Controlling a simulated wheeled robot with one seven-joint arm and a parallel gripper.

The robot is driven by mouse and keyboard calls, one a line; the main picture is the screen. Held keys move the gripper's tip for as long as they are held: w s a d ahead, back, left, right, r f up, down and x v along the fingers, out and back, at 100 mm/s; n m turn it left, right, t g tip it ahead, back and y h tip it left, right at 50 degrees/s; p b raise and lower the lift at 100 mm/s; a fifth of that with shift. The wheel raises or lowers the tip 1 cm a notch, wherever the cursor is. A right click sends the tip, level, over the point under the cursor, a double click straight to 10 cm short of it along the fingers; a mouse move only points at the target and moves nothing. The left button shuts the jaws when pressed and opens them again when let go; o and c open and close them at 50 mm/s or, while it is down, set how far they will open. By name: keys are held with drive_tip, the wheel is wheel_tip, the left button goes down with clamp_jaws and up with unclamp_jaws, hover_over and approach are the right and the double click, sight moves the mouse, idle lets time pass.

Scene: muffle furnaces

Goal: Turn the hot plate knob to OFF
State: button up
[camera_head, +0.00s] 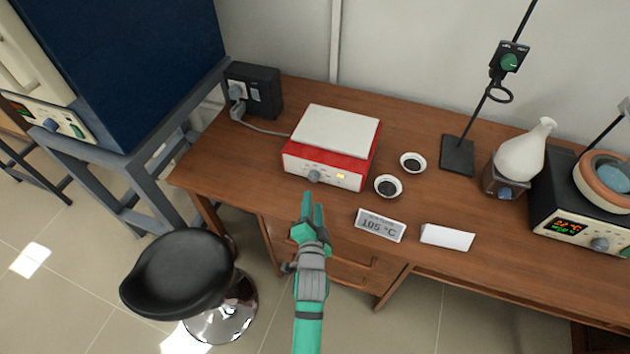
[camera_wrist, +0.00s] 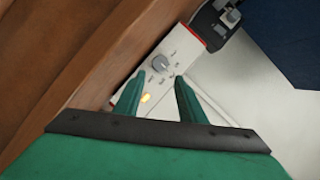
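The hot plate (camera_head: 331,147) has a white top and a red body, and stands on the wooden desk. Its grey knob (camera_head: 314,176) is on the white front panel, with a lit amber light to the knob's right. In the wrist view the knob (camera_wrist: 160,63) shows just beyond my fingertips, with small markings around it that I cannot read. The amber light (camera_wrist: 145,98) shows there too, beside a finger. My gripper (camera_head: 312,197) is in front of the panel, its green fingers apart and empty. The wrist view shows the open fingers (camera_wrist: 168,80) too, apart from the knob.
Two small dishes (camera_head: 388,187) and a temperature display (camera_head: 380,225) stand to the right of the hot plate. A white folded card (camera_head: 447,236) lies beyond the display. A black power box (camera_head: 254,90) is behind left. A black stool (camera_head: 178,272) stands left of my arm.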

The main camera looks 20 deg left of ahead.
sight(313, 179)
drive_tip(key=x, duration=0.9)
drive_tip(key=shift+w+a+f, duration=0.1)
drive_tip(key=shift+w+a, duration=0.15)
drive_tip(key=shift+d, duration=0.1)
drive_tip(key=shift+w, duration=0.1)
drive_tip(key=c, duration=0.8)
